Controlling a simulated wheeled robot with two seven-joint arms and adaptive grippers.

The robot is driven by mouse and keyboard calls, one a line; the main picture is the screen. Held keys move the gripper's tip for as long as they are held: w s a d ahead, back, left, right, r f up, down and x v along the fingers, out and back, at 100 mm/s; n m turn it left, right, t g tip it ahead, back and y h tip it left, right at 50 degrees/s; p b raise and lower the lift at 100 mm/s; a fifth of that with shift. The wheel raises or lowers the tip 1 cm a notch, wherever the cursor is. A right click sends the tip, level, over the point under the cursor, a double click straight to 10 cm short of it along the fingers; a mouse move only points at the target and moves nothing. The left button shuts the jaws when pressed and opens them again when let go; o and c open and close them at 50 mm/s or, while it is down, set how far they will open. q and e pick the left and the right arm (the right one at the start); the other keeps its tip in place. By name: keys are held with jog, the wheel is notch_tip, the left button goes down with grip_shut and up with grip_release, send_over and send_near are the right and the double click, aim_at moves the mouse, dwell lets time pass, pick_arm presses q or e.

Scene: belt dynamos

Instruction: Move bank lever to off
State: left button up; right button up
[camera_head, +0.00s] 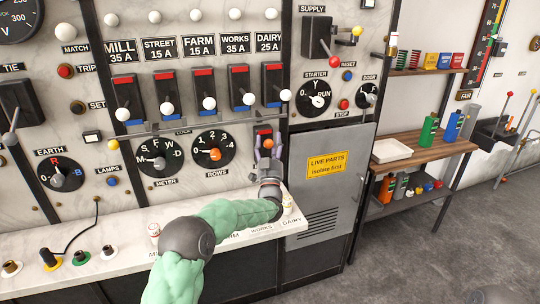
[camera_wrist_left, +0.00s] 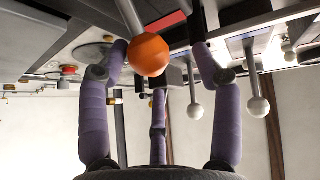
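A lever with an orange ball knob (camera_head: 266,146) sits low on the panel below the DAIRY switch, under a small red plate. It is probably the bank lever, but I cannot read a label for it. In the left wrist view the orange ball (camera_wrist_left: 148,54) hangs on a grey rod between my fingers. My left gripper (camera_head: 268,152) reaches up to it with purple fingers spread around the ball. The fingers look open, with a clear gap on the ball's right side; contact on the left side is unclear. My right gripper is not in view.
Several white-knobbed levers (camera_head: 209,103) hang in a row above, with a rail (camera_head: 190,130) below them. A shelf (camera_head: 110,246) with small coloured sockets runs below the panel. A grey cabinet (camera_head: 330,180) stands right, then a wooden shelf unit (camera_head: 425,150) with bottles.

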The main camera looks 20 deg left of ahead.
pick_arm(q)
jog(key=s+d+r+b, duration=0.2)
jog(key=s+d+r, duration=0.1)
jog(key=s, duration=0.9)
jog(key=shift+d+r+b, duration=0.2)
jog(key=shift+r+b, duration=0.15)
jog(key=shift+r, duration=0.35)
dwell(1.0)
jog(key=shift+s, duration=0.1)
dwell(0.4)
